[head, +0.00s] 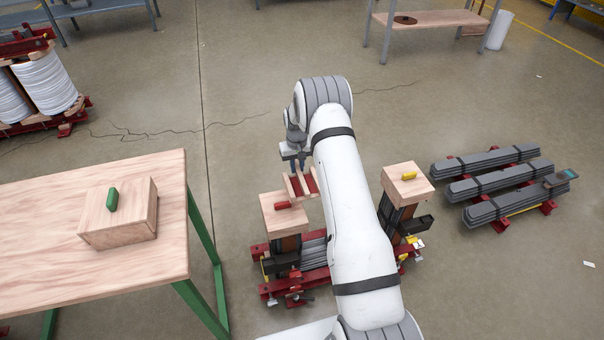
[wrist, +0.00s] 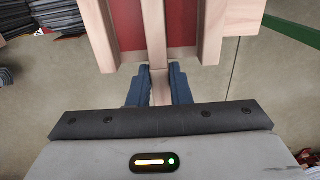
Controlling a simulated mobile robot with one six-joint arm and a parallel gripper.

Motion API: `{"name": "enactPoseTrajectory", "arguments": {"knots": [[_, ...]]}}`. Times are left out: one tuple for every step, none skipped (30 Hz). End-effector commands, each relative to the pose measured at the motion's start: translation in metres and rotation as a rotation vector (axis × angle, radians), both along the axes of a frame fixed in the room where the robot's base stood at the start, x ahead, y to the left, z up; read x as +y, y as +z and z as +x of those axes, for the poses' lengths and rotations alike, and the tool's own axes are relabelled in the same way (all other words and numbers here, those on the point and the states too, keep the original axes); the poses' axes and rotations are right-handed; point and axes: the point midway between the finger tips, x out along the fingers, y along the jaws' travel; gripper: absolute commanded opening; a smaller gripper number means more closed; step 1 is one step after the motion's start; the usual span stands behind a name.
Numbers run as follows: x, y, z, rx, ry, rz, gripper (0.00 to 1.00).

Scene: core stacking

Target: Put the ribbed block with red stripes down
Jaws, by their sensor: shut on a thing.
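The ribbed block with red stripes (head: 311,184) has pale wooden ribs with red between them. It fills the top of the wrist view (wrist: 185,22). My gripper (head: 293,165) is shut on its middle wooden rib, and the blue fingers (wrist: 159,82) stand on either side of that rib in the wrist view. In the head view the block appears right by the wooden block with a red handle (head: 287,222), at its far right corner. I cannot tell whether they touch. My arm hides part of the area to the right.
A wooden block with a yellow handle (head: 408,190) tops the right post of the red stand (head: 315,280). A table (head: 60,205) at left carries a wooden block with a green handle (head: 125,228). Grey bar stacks (head: 490,180) lie at right. Floor between is clear.

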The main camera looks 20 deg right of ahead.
Motion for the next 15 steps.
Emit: {"name": "enactPoseTrajectory", "arguments": {"knots": [[0.006, -0.012, -0.007, -0.003, 0.002, 0.000, 0.00], [0.010, -0.011, -0.012, -0.003, 0.002, 0.000, 0.00], [0.014, -0.011, -0.019, -0.003, 0.002, 0.000, 0.00], [0.016, -0.010, -0.025, -0.003, 0.002, 0.000, 0.00], [0.019, -0.010, -0.031, -0.003, 0.002, 0.000, 0.00], [0.023, -0.010, -0.039, -0.003, 0.002, 0.000, 0.00], [0.026, -0.010, -0.045, -0.003, 0.001, 0.000, 0.00], [0.029, -0.010, -0.052, -0.003, 0.001, 0.000, 0.00], [0.033, -0.010, -0.060, -0.003, 0.002, 0.000, 0.00], [0.035, -0.010, -0.067, -0.002, 0.002, 0.000, 0.00], [0.037, -0.009, -0.072, -0.002, 0.002, 0.000, 0.00], [0.039, -0.009, -0.079, -0.002, 0.001, 0.000, 0.00], [0.041, -0.009, -0.084, -0.002, 0.001, 0.000, 0.00], [0.042, -0.009, -0.088, -0.001, 0.001, 0.000, 0.00], [0.044, -0.009, -0.093, -0.002, 0.001, 0.000, 0.00]]}}
